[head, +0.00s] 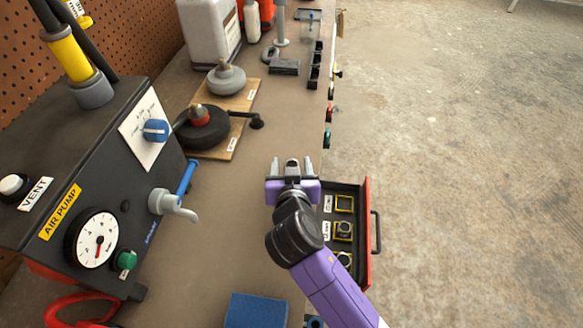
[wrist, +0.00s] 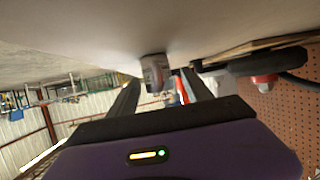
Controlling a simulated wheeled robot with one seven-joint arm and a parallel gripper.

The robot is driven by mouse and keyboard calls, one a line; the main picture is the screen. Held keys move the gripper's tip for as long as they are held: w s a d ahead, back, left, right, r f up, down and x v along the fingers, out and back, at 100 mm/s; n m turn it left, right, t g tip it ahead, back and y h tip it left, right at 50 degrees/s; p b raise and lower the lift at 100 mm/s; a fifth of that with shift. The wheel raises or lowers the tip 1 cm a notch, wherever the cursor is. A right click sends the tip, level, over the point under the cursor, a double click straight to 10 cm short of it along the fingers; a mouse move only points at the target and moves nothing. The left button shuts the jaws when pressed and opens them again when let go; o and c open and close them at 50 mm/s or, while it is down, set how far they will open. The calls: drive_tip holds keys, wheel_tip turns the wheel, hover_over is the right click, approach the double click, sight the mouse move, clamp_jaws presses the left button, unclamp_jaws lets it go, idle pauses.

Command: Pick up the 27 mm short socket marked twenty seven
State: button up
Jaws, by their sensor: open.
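My gripper (head: 292,163) is purple with two grey fingers. It is open above or at the bench top, left of the open drawer. A small grey, rounded piece (head: 292,167) shows between the fingers. In the wrist view a grey cylinder-like piece (wrist: 154,72) also shows between the fingers, against the bench surface; I cannot tell whether it is a socket, and no marking is readable. The drawer (head: 367,200) has yellow-edged slots. A round socket (head: 343,229) sits in the middle slot and another (head: 345,259) in the lower one. The upper slot (head: 344,204) looks empty.
A black air pump box (head: 120,190) with a gauge stands at left. A board (head: 236,140) carrying a black disc (head: 205,128) lies ahead. A blue block (head: 256,310) is near the front. Bare bench lies between the pump and gripper. The drawer handle (head: 376,232) juts out over the floor.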

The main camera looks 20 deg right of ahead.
clamp_jaws()
drive_tip(key=shift+r, duration=0.1)
idle(0.3)
